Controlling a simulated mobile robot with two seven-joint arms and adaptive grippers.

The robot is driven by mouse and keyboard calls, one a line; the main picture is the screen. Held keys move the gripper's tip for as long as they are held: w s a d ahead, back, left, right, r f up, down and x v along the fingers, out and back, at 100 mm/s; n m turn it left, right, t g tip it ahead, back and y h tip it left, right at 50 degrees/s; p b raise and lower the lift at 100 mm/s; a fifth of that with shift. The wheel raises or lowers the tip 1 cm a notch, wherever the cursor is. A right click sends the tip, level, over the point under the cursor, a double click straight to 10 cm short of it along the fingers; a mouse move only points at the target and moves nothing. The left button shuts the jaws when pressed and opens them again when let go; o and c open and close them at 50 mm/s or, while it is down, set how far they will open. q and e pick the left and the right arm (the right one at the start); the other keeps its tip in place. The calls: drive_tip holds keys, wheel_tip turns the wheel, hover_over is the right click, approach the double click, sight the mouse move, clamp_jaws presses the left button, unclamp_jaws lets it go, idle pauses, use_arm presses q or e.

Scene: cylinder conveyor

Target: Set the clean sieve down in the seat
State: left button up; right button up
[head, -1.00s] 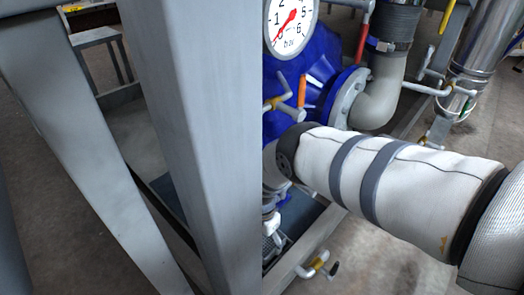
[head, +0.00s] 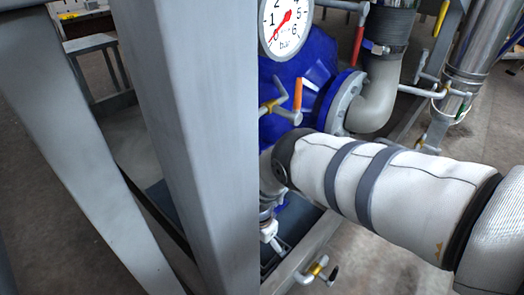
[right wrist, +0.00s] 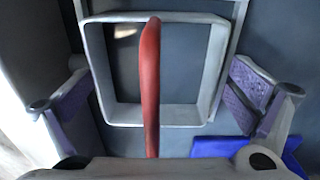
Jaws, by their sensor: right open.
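In the right wrist view, my right gripper (right wrist: 162,82) is open, with one finger at each side of the picture. A red bar-like handle (right wrist: 150,85) runs lengthwise between the fingers, apart from both. Behind it is a pale grey square frame (right wrist: 95,72) with a dark, flat inside. I cannot tell whether this frame is the sieve's own rim or the seat, and no mesh is visible. In the head view, my right arm comes in from the right; its gripper is mostly hidden behind the grey post. My left gripper is in neither view.
A broad grey post (head: 195,130) and a slanted grey beam (head: 75,140) block much of the head view's left. A blue housing (head: 310,85) with a gauge (head: 286,22) and orange-handled valve (head: 297,94) stands behind my right arm. A blue piece (right wrist: 222,147) lies at lower right.

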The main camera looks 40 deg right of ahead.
drive_tip(key=shift+r+p, duration=0.25)
drive_tip(key=shift+p, duration=0.15)
wheel_tip(320, 180, up, 8)
drive_tip(key=p, duration=0.4)
drive_tip(key=shift+r+p, duration=0.15)
drive_tip(key=shift+p, duration=0.15)
